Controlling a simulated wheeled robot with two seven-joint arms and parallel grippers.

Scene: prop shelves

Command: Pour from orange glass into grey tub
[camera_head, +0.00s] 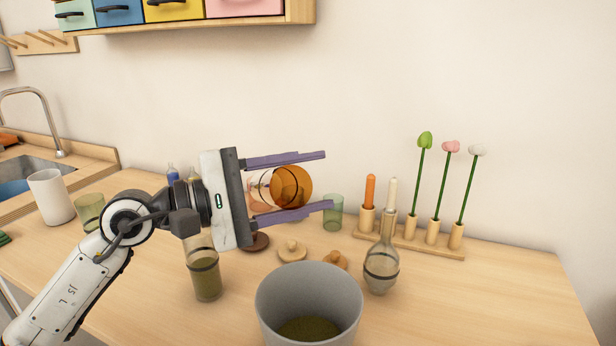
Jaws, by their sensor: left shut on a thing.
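My left gripper (290,186) is shut on the orange glass (292,187), which lies between its two purple fingers above the counter. The glass is tilted onto its side, with its round orange end toward the right and a paler part toward the palm. The grey tub (272,306) stands on the counter at the front, below and slightly right of the gripper. A dark greenish-brown material (308,328) lies in the bottom of the tub. No stream is visible between glass and tub. My right gripper is not in view.
A tall glass (206,278) with greenish contents stands left of the tub, and a round flask (381,268) stands to its right. Wooden lids (292,251) and a green glass (333,212) are behind it. A wooden stand (411,237) holds candles and flowers.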

